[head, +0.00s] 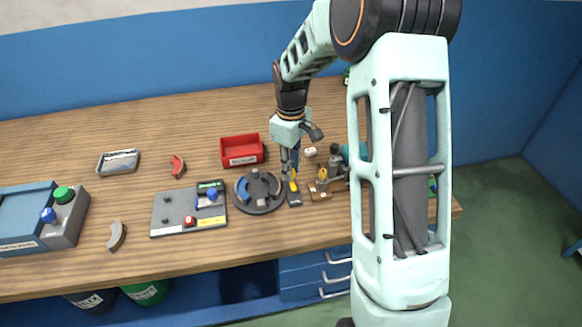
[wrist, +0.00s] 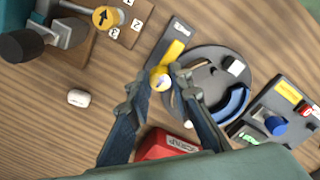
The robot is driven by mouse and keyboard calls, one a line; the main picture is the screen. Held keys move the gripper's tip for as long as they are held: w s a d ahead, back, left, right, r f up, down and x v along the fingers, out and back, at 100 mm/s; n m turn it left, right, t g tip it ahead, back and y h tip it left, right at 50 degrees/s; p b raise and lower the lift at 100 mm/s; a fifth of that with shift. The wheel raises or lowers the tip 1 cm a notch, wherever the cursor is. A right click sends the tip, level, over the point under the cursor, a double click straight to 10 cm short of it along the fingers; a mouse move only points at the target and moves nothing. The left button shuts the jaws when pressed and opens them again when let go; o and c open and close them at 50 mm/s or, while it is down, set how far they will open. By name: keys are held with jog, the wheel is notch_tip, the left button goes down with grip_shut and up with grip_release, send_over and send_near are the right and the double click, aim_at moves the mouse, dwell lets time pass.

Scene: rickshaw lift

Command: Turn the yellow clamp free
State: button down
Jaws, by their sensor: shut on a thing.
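The yellow clamp (head: 294,186) is a narrow yellow lever on a dark plate (head: 294,200), on the wooden table right of the round dark fixture. In the wrist view the clamp (wrist: 173,51) runs along its plate (wrist: 178,33), with a round yellow end between my fingertips. My gripper (head: 290,166) reaches down from above and is shut on this end of the clamp. In the wrist view my gripper (wrist: 161,80) shows both fingers on either side of the round end. The fingers partly hide the contact.
The round dark fixture (head: 258,205) with a blue curved piece stands close on the left. A wooden board with a yellow arrow knob (wrist: 106,18) is close on the other side. A red bin (head: 242,161), a grey panel (head: 175,222) and a white block (wrist: 79,98) lie around.

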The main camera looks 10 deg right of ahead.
jog(key=c, duration=1.7)
grip_release()
jog(key=shift+c, duration=0.2)
notch_tip(320, 180, up, 12)
